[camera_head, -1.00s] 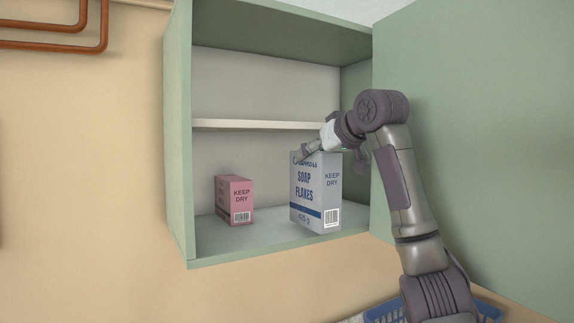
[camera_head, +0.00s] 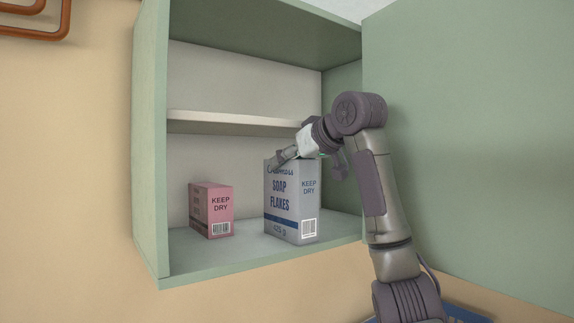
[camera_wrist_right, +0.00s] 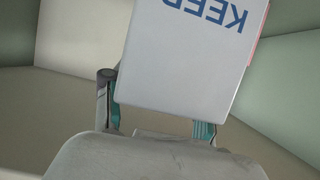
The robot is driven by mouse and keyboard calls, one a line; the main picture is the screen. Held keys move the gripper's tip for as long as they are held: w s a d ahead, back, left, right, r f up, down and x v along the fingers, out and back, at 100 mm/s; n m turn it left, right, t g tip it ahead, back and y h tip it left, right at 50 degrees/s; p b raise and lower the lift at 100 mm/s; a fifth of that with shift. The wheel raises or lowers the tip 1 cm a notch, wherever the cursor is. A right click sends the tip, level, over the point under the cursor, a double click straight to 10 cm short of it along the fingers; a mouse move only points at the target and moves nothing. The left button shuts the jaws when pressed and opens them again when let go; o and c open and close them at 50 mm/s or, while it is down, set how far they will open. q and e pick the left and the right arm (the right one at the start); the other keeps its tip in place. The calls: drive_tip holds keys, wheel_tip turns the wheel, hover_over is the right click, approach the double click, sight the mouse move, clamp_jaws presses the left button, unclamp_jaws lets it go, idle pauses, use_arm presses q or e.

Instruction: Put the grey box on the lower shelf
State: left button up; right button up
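The grey box (camera_head: 284,205), printed "Soap Flakes" in blue, is upright in the cabinet's lower compartment. Its base appears to be at the lower shelf (camera_head: 240,253), right of a pink box. My right gripper (camera_head: 286,156) reaches in from the right at the box's top, with a finger across its upper front edge. In the right wrist view the box's "KEEP" side (camera_wrist_right: 185,65) fills the space between the two fingers, which appear shut on it. One finger is partly hidden behind the box. My left gripper is not in view.
The pink box (camera_head: 213,211) stands left of the grey box with a narrow gap between them. The middle shelf (camera_head: 235,122) is empty and lies just above my gripper. The open cabinet door (camera_head: 470,150) is to the right of my arm.

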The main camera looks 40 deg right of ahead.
drive_tip(key=o, duration=0.4)
drive_tip(key=shift+d, duration=0.1)
drive_tip(key=shift+s+r, duration=0.1)
drive_tip(key=shift+b+v, duration=0.45)
drive_tip(key=shift+v, duration=0.5)
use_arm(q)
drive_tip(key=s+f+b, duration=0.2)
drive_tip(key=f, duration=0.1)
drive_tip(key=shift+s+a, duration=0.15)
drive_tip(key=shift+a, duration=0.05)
use_arm(e)
drive_tip(key=v, duration=1)
